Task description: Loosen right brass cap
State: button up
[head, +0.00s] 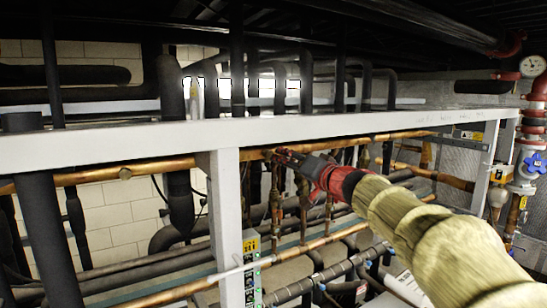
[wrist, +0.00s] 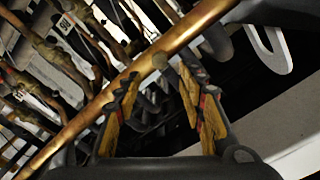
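A long copper pipe (wrist: 195,25) runs diagonally across the wrist view. A small round dull-brass cap (wrist: 160,61) sits on it, just beyond and between my fingertips. My gripper (wrist: 157,78) has its two yellow-padded fingers apart, one on each side of the cap, with nothing visibly held. I cannot tell whether a finger touches the pipe or cap. In the head view, my gripper (head: 275,156) is at the copper pipe (head: 82,176) under the white beam, beside the post. Another round brass cap (head: 125,173) shows farther left on this pipe. The cap at my gripper is not clear in the head view.
The white beam (head: 350,124) runs just above my gripper, and a white post (head: 226,225) stands close left of it. Thin vertical copper pipes (head: 276,200) and dark insulated pipes crowd behind. A gauge (head: 532,66) and blue valve wheel (head: 535,163) are far right.

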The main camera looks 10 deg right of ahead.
aim_at(269, 154)
jog(key=x, duration=0.7)
jog(key=shift+w, duration=0.35)
jog(key=shift+a+f, duration=0.1)
jog(key=c, duration=0.4)
grip_shut()
